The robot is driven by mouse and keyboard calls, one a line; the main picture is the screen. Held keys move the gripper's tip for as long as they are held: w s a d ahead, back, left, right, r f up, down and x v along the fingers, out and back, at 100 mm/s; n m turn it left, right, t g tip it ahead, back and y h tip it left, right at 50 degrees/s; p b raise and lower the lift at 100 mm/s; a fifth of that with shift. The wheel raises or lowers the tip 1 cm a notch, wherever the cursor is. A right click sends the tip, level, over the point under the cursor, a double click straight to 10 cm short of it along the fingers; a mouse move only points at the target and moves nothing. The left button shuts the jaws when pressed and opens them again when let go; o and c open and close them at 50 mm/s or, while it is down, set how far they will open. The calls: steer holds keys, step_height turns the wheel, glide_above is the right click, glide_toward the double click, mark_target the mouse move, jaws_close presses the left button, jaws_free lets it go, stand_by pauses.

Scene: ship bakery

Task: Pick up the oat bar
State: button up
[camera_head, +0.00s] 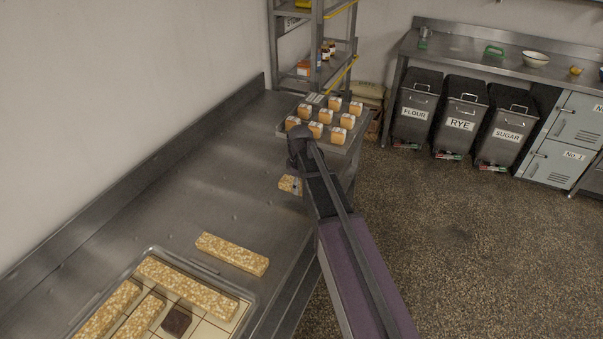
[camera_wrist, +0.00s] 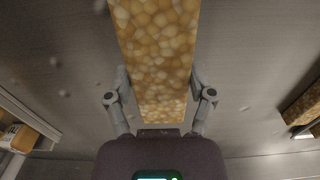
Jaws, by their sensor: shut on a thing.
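An oat bar, pale golden and grainy, runs from the top of the wrist view (camera_wrist: 155,50) down between the two fingers of my gripper (camera_wrist: 161,84). The fingers press on its two long sides, so my gripper is shut on it. In the head view only a short piece of this bar (camera_head: 288,184) shows left of my arm; my arm hides the rest and the fingers. I cannot tell whether the bar touches the steel counter. A second oat bar (camera_head: 232,253) lies loose on the counter, nearer the tray.
A clear-rimmed tray (camera_head: 252,301) at the lower left holds several oat bars and a dark square piece (camera_head: 176,321). Bare counter (camera_head: 180,205) lies left of my arm.

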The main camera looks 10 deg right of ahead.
steer(key=shift+s+a+r, duration=0.1)
steer(key=shift+s+a, duration=0.1)
steer(key=shift+s, duration=0.8)
steer(key=shift+s+a+r, duration=0.1)
steer(key=shift+s+a, duration=0.15)
steer(key=shift+s, duration=0.7)
steer(key=shift+s+a+r, duration=0.1)
steer(key=shift+s+a, duration=0.1)
steer(key=shift+s, duration=0.8)
